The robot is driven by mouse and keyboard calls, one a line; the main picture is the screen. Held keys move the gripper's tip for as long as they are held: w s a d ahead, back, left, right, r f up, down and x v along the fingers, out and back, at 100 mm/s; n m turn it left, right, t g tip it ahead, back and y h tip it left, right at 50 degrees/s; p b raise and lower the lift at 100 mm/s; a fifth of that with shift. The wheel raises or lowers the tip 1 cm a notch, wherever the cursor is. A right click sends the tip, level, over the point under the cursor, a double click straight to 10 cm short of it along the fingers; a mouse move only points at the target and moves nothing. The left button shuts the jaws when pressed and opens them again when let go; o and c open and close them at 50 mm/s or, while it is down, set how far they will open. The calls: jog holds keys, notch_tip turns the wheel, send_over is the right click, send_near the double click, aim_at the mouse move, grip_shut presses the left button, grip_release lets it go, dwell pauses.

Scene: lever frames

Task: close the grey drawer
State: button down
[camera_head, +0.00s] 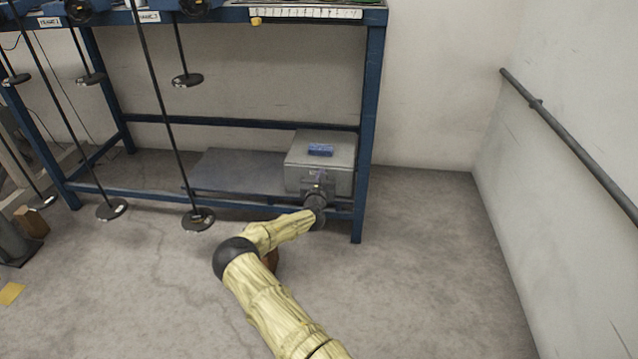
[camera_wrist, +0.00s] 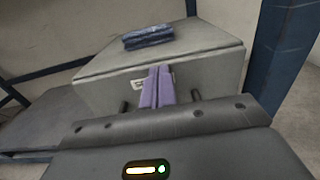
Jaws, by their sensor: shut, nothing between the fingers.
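The grey drawer is the front of a grey box (camera_head: 320,150) on the low shelf of the blue frame. In the wrist view the drawer front (camera_wrist: 105,93) faces me, with a small pale label and dark handle posts low on it. It looks flush or nearly flush with the box; I cannot tell if a gap remains. My gripper (camera_wrist: 158,70) has its two purple fingers shut together, empty, in front of the middle of the drawer front. Whether the fingertips touch it is unclear. In the head view my gripper (camera_head: 319,175) hides part of the front.
Bare shelf (camera_head: 235,170) extends left. Several levers with black round feet (camera_head: 198,219) hang at left. The floor at right is clear up to the wall.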

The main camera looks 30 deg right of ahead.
jog(key=shift+s+d+r, duration=0.1)
jog(key=shift+d+r, duration=0.1)
jog(key=shift+r, duration=0.1)
jog(key=p+v, duration=0.5)
jog(key=v, duration=0.9)
jog(key=shift+a+f+p, duration=0.25)
jog(key=shift+p, duration=0.1)
